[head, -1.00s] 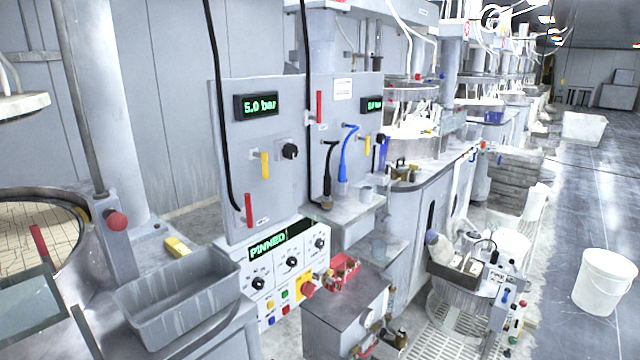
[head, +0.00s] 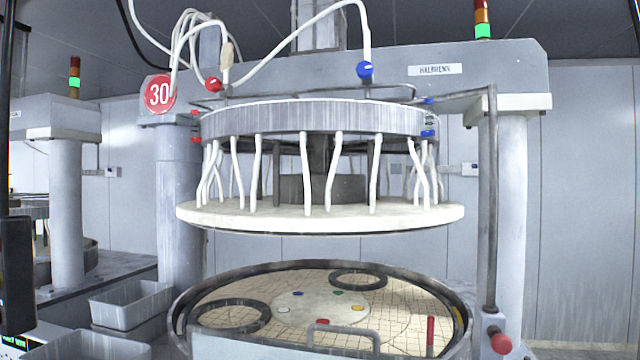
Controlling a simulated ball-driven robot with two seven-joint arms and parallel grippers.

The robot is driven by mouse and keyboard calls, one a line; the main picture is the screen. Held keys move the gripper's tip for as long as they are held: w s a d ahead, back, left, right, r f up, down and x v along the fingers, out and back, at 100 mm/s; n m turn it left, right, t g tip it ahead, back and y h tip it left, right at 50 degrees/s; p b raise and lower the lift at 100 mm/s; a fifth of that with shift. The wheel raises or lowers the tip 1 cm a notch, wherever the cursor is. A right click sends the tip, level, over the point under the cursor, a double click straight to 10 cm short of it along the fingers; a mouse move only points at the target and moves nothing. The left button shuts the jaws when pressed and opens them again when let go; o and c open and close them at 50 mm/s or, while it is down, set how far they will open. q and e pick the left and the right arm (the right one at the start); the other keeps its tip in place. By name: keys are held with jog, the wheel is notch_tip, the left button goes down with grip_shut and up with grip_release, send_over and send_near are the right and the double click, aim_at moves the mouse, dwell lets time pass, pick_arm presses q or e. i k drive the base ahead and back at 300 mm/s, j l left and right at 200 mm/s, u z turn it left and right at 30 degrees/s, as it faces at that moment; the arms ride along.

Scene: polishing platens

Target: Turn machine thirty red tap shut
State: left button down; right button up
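Machine thirty, marked by a round red sign with the number 30 (head: 159,94), fills the head view. A red tap (head: 213,85) sits at the foot of a white hose, at the upper left of the round upper plate (head: 318,118), right of the sign. It is small here, and I cannot tell whether it is open or shut. A blue tap (head: 365,70) stands on a similar white hose to the right. Neither of my grippers shows in this view.
Below is a round platen basin (head: 180,310) with dark rings and a rail at its front. A grey bin (head: 130,308) is at the lower left.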

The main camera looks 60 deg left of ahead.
aim_at(213, 84)
jog(key=u, duration=2)
